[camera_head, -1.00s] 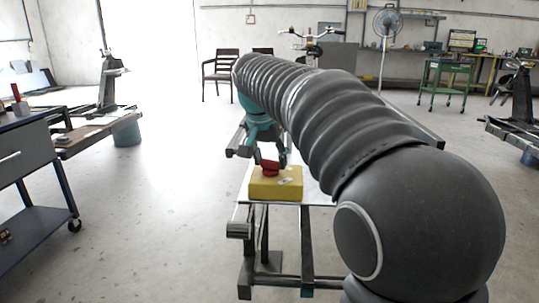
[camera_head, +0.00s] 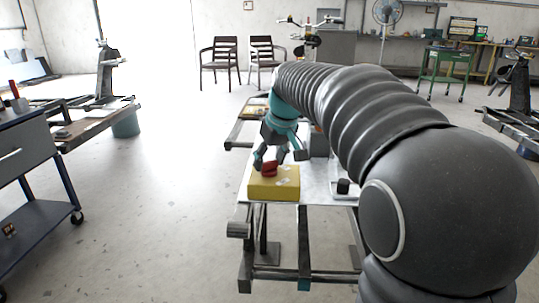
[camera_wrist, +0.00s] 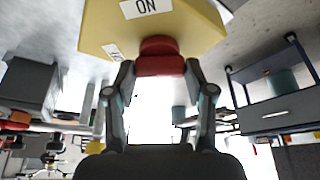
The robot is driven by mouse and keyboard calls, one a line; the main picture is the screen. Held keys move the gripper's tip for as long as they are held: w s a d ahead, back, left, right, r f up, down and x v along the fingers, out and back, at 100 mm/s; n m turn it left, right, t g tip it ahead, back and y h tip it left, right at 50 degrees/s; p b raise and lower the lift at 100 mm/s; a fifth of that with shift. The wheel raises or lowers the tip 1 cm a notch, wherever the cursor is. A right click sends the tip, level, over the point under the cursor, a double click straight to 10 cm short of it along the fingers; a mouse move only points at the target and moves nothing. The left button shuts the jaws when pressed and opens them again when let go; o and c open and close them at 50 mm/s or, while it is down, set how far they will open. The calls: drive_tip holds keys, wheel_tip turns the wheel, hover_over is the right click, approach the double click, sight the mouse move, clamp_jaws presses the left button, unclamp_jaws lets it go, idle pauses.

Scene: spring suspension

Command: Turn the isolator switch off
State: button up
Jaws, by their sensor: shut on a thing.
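The isolator switch is a yellow box (camera_head: 285,190) with a red knob (camera_head: 270,170) on top, on the near end of the bench. My gripper (camera_head: 271,163) reaches down to the knob from above, tilted, with its fingers around it. In the wrist view the red knob (camera_wrist: 160,64) sits between the two fingertips, which close on its sides. The yellow box (camera_wrist: 100,25) shows there with a white label reading "ON" (camera_wrist: 146,8) and a second, unreadable label (camera_wrist: 113,51). The knob's exact angle is hard to tell.
The white-topped bench (camera_head: 316,190) carries a black round part (camera_head: 343,186) to the right of the switch and a grey block (camera_head: 319,145) behind it. A blue-framed cart (camera_head: 35,210) stands at the left. The floor between them is clear.

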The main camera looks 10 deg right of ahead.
drive_tip(key=shift+n+y, duration=0.3)
drive_tip(key=shift+n, duration=0.5)
drive_tip(key=shift+f+g+p, duration=0.1)
drive_tip(key=shift+g+p, duration=0.2)
drive_tip(key=o, duration=1.2)
drive_tip(key=shift+c, duration=0.2)
drive_tip(key=v, duration=1.2)
drive_tip(key=shift+d, duration=0.1)
